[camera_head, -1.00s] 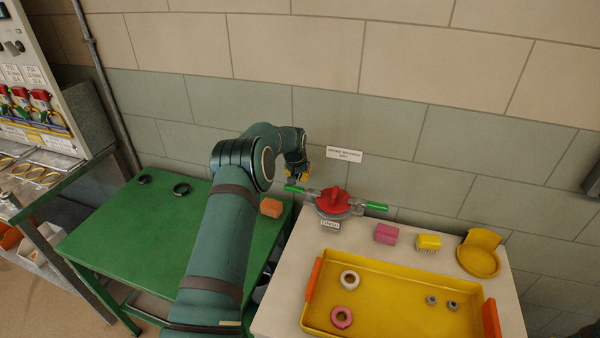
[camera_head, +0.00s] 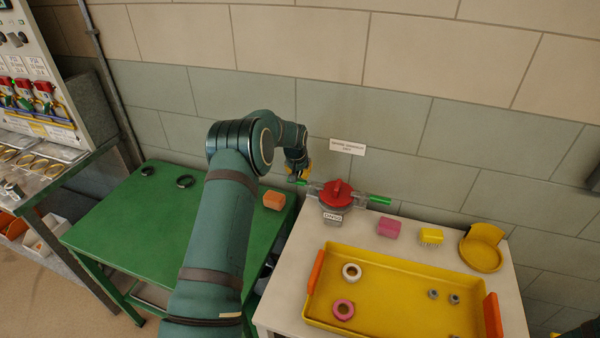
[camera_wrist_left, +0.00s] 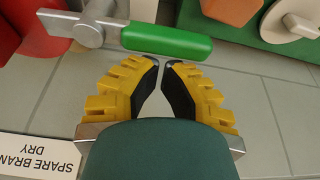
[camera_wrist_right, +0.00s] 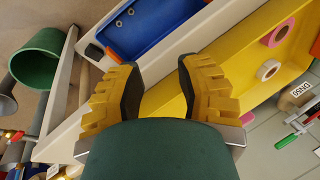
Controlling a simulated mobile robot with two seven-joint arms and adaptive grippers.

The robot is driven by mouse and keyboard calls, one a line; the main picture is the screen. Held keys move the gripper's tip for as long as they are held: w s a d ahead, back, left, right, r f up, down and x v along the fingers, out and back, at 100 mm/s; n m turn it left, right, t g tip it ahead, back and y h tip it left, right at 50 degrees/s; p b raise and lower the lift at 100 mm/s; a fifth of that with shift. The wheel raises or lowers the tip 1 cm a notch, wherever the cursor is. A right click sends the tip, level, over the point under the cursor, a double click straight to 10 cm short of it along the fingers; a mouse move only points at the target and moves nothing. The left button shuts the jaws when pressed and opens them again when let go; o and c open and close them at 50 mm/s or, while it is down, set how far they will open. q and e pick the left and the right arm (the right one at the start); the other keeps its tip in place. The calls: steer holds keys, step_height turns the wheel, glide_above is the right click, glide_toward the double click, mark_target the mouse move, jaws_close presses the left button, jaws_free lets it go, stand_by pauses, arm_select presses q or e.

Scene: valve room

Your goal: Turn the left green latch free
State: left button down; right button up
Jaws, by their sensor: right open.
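The left green latch (camera_head: 302,182) is a green-sleeved lever on the left of the red valve (camera_head: 337,193). In the head view my left gripper (camera_head: 307,174) is beside it and hides part of it. In the left wrist view the green latch (camera_wrist_left: 167,42) lies across, just beyond the fingertips of my left gripper (camera_wrist_left: 161,63). The fingertips are close together with a narrow gap, and I see nothing between them. Whether they touch the latch I cannot tell. A second green latch (camera_head: 379,201) is on the valve's right. My right gripper (camera_wrist_right: 157,65) is open and empty.
A yellow tray (camera_head: 390,297) holds rings and small fittings in front of the valve. Pink (camera_head: 389,228) and yellow (camera_head: 431,236) blocks stand to the right. An orange block (camera_head: 273,200) sits on the green table (camera_head: 150,225). The wall (camera_head: 420,190) is close behind the valve.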

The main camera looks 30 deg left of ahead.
arm_select(q)
steer(key=shift+s+n, duration=0.3)
steer(key=shift+n, duration=0.3)
steer(key=s+n, duration=0.1)
steer(key=n+y+b, duration=0.1)
steer(key=n, duration=0.1)
steer(key=shift+s+g, duration=0.3)
steer(key=shift+s, duration=0.05)
steer(key=s+d+n+g+y, duration=0.1)
steer(key=s+d+n+g, duration=0.2)
steer(key=n, duration=0.9)
steer(key=shift+s+d+n+g+y, duration=0.3)
steer(key=shift+s+d+y, duration=0.1)
steer(key=shift+s+d, duration=0.6)
steer(key=shift+s, duration=0.15)
